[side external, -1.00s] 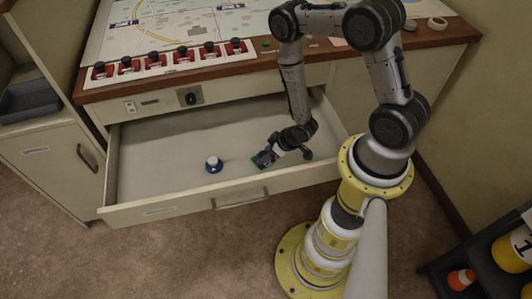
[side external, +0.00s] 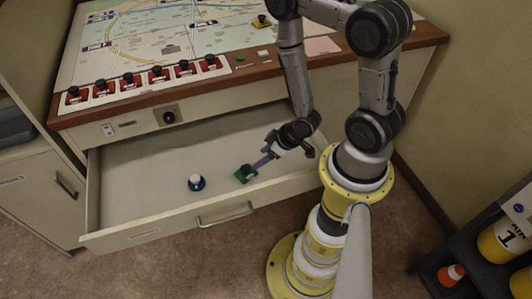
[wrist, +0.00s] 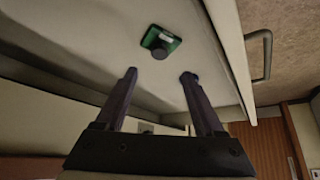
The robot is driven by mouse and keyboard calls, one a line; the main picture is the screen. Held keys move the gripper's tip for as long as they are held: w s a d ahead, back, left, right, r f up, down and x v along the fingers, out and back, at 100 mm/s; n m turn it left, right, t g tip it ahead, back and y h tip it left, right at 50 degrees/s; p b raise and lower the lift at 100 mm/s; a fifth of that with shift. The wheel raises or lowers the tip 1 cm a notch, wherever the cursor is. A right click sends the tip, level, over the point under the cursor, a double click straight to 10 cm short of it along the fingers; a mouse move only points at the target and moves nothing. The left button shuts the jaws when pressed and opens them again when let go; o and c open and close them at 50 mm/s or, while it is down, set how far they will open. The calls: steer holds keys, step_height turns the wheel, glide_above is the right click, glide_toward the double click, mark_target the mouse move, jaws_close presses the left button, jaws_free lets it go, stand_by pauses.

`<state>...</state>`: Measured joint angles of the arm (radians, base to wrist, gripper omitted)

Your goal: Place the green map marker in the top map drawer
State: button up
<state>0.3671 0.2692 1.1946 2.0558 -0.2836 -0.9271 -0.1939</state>
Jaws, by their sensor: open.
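The green map marker (side external: 246,174), a green square base with a dark knob, rests on the floor of the open drawer (side external: 150,230) near its front wall. It also shows in the wrist view (wrist: 168,38), beyond the fingertips. My gripper (side external: 259,163) is inside the drawer, just right of the marker. In the wrist view its fingers (wrist: 160,75) are spread with nothing between them, and a gap separates them from the marker.
Above is the console desk with a map (side external: 160,35), a row of red switches (side external: 128,80) and a yellow marker (side external: 262,21). The drawer's left side is clear.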

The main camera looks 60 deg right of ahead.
steer(key=w+d+r+h, duration=0.1)
steer(key=w+r, duration=0.1)
steer(key=r, duration=0.9)
steer(key=w+r+h, duration=0.1)
steer(key=w+r, duration=0.1)
steer(key=r, duration=0.9)
steer(key=s+a+r, duration=0.3)
steer(key=s+r, duration=0.4)
steer(key=s+a+r+g+y, duration=0.1)
steer(key=s+a+r, duration=0.2)
steer(key=s+r, duration=0.4)
steer(key=shift+r+m+y, duration=0.3)
steer(key=shift+r+m, duration=0.1)
